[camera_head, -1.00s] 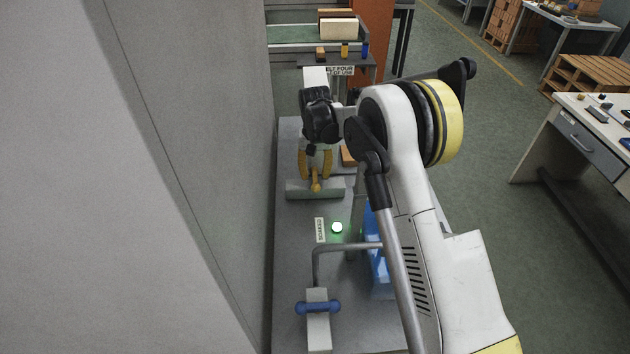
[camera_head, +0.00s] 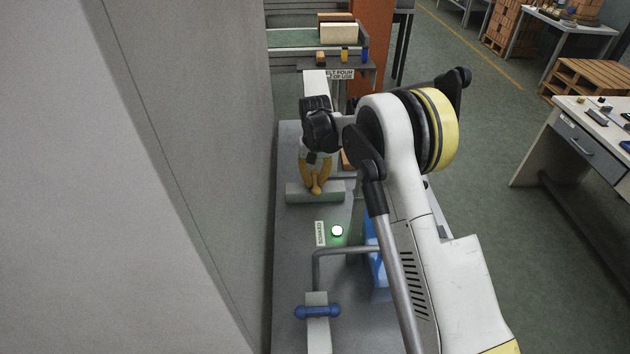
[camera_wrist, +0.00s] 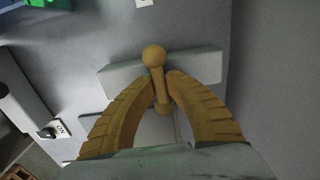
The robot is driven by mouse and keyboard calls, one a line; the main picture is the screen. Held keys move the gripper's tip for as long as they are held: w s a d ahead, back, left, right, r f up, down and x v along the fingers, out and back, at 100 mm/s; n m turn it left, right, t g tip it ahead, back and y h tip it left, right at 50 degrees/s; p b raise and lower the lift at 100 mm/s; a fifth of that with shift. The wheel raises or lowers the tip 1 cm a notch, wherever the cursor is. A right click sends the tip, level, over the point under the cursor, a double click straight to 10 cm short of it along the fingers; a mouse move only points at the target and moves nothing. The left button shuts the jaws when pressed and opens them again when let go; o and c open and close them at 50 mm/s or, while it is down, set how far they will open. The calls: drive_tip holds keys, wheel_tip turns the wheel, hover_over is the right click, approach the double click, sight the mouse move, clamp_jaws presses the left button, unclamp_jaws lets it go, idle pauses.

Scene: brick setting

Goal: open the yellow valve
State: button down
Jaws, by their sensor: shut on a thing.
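The yellow valve (camera_wrist: 154,57) is a bar handle with rounded ends, mounted on a grey block (camera_wrist: 205,66). In the head view the valve (camera_head: 316,190) shows at the front of its grey block (camera_head: 336,195). My gripper (camera_wrist: 159,78), with ribbed yellow-orange fingers, is shut on the valve handle, one finger on each side. In the head view my gripper (camera_head: 316,181) reaches down to the handle from above. In the wrist view the handle lies along the gap between the fingers, slightly tilted. The handle's mount is mostly hidden.
A blue valve handle (camera_head: 317,311) sits on a nearer block, below a grey pipe (camera_head: 345,251). A lit green lamp (camera_head: 337,231) and a label (camera_head: 320,233) lie between the valves. A grey wall (camera_head: 200,150) stands close on the left. A blue object stands right of the pipe.

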drive_tip(key=shift+n, duration=0.4)
drive_tip(key=n, duration=0.3)
drive_tip(key=shift+n, duration=0.4)
drive_tip(key=n, duration=0.4)
drive_tip(key=shift+n, duration=0.3)
drive_tip(key=n, duration=0.4)
drive_tip(key=shift+n+b, duration=0.3)
drive_tip(key=shift+n, duration=1.9)
drive_tip(key=c, duration=1.4)
unclamp_jaws()
